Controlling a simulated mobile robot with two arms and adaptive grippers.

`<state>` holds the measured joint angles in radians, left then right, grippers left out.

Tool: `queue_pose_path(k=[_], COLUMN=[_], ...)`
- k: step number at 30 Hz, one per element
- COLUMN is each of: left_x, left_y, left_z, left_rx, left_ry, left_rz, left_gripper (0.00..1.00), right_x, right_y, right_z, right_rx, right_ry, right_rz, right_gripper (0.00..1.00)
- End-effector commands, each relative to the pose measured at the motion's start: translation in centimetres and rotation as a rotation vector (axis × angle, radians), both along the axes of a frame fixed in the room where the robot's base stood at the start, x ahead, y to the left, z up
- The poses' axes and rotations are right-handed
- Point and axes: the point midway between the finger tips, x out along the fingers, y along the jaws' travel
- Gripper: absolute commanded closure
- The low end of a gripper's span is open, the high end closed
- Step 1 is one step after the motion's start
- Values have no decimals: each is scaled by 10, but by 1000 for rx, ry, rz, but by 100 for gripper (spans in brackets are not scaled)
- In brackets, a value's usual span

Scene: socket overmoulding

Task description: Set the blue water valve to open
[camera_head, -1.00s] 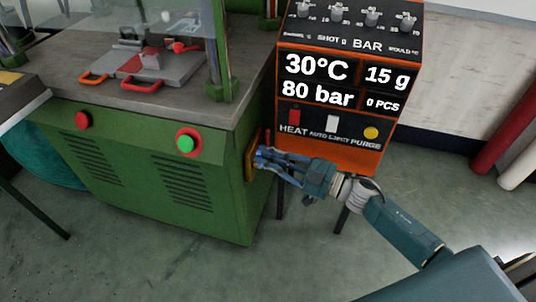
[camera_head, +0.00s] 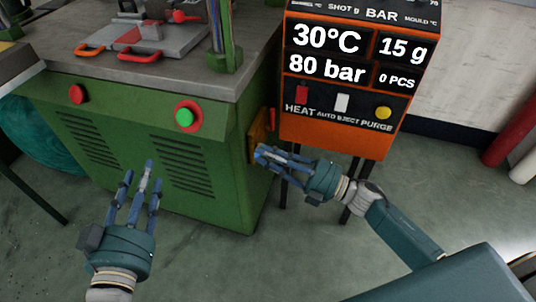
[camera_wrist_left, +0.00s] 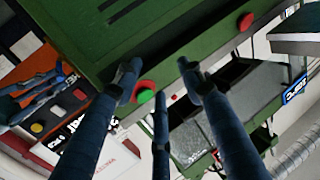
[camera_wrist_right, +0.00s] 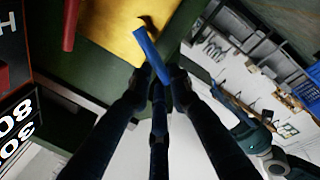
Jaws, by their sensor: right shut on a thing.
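The blue valve handle (camera_wrist_right: 148,52) is a flat bar in front of a yellow panel (camera_wrist_right: 112,18) in the right wrist view. The fingers of my right gripper (camera_wrist_right: 160,88) close around its near end. It sits tilted in that view; its pivot is not clear. In the head view my right gripper (camera_head: 263,155) is at the lower part of the yellow panel (camera_head: 257,135), on the green machine's right side; its fingers mostly hide the handle. My left gripper (camera_head: 142,178) is open and empty, in front of the machine; its spread fingers show in the left wrist view (camera_wrist_left: 160,80).
A red handle (camera_head: 272,118) is beside the yellow panel. The orange-and-black control unit (camera_head: 335,140) stands just above and behind my right gripper. The green machine (camera_head: 205,200) has a green button (camera_head: 184,117) and a red button (camera_head: 78,94) on its front. The floor in front is free.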

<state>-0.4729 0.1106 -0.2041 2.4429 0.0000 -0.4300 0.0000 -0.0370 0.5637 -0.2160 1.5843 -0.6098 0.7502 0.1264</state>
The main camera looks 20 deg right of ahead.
Motion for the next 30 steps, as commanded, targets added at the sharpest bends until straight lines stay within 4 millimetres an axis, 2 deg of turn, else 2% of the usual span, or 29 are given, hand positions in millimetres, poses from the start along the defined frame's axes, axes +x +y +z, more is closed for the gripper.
queue_pose_path(k=[1, 6, 12, 18, 30], left_x=[1, -3, -14, -21, -22], left_y=[-3, -7, -9, -9, -9], left_z=[13, 60, 97, 112, 115], left_rx=[-17, -71, -114, -133, -137], left_ry=[-68, -271, -428, -497, -508], left_rz=[-4, -16, -25, -29, -29], left_gripper=[60, 60, 60, 60, 60], right_x=[-2, -4, -6, -6, -7], right_y=[1, 3, 3, 4, 4], right_z=[-7, -11, -14, -15, -16], right_rx=[-16, -64, -101, -117, -119], right_ry=[-19, -89, -142, -164, -166], right_rz=[4, 5, 5, 5, 6], right_gripper=[100, 100, 100, 100, 100])
